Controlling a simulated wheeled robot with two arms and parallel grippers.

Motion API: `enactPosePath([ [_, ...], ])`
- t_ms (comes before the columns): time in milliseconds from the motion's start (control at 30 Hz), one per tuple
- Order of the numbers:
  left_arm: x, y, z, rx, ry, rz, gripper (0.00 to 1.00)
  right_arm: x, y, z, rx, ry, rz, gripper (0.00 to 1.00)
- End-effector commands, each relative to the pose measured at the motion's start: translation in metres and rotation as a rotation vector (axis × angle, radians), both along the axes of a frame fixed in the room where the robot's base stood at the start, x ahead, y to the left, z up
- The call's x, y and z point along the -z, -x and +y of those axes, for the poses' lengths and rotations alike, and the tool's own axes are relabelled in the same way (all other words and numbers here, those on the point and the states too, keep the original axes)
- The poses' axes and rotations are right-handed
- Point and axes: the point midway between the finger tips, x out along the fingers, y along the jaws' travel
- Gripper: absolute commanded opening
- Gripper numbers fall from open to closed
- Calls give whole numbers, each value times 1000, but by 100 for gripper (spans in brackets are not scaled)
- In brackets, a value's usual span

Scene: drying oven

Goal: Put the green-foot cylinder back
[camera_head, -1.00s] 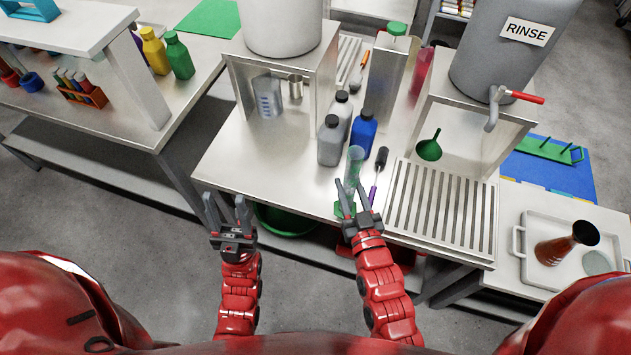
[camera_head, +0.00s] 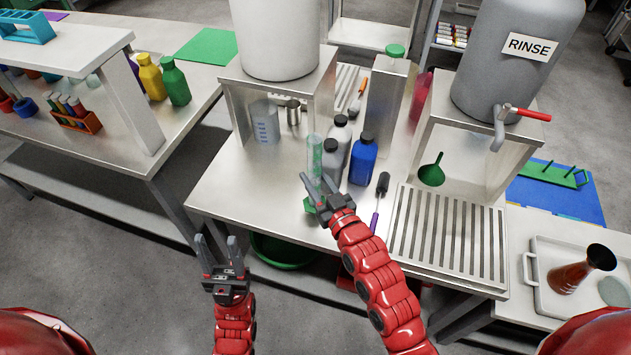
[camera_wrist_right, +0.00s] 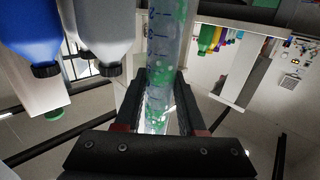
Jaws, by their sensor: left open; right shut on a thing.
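The green-foot cylinder (camera_head: 314,158) is a clear, graduated tube with green tint and a green foot. It stands out above the front of the middle steel bench, left of the grey bottles. My right gripper (camera_head: 319,190) is shut on the cylinder low on its tube; the right wrist view shows the tube (camera_wrist_right: 163,70) between the two fingers. The foot is partly hidden by the gripper, and I cannot tell whether it touches the bench. My left gripper (camera_head: 217,255) is open and empty, in front of the bench's left front edge.
Grey bottles (camera_head: 331,160) and a blue bottle (camera_head: 363,160) stand close right of the cylinder. A beaker (camera_head: 265,122) stands under the left shelf. The bench's left front is clear.

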Motion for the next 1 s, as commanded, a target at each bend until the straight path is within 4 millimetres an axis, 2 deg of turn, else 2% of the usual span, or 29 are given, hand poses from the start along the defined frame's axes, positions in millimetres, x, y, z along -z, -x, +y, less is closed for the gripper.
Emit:
enactPosePath([
  [200,-2,0,0,0,0,0,50,0,-16,-1,1,0,-4,0],
  [433,-8,0,0,0,0,0,50,35,-13,-1,0,0,3,0],
  [800,-2,0,0,0,0,0,50,40,-13,-1,1,-1,-3,0],
  [833,-4,0,0,0,0,0,50,39,-13,-1,1,-1,-3,43],
  [967,-4,0,0,0,0,0,50,38,-13,-1,1,-1,-3,66],
  [1000,-4,0,0,0,0,0,50,38,-13,-1,1,-1,-3,69],
])
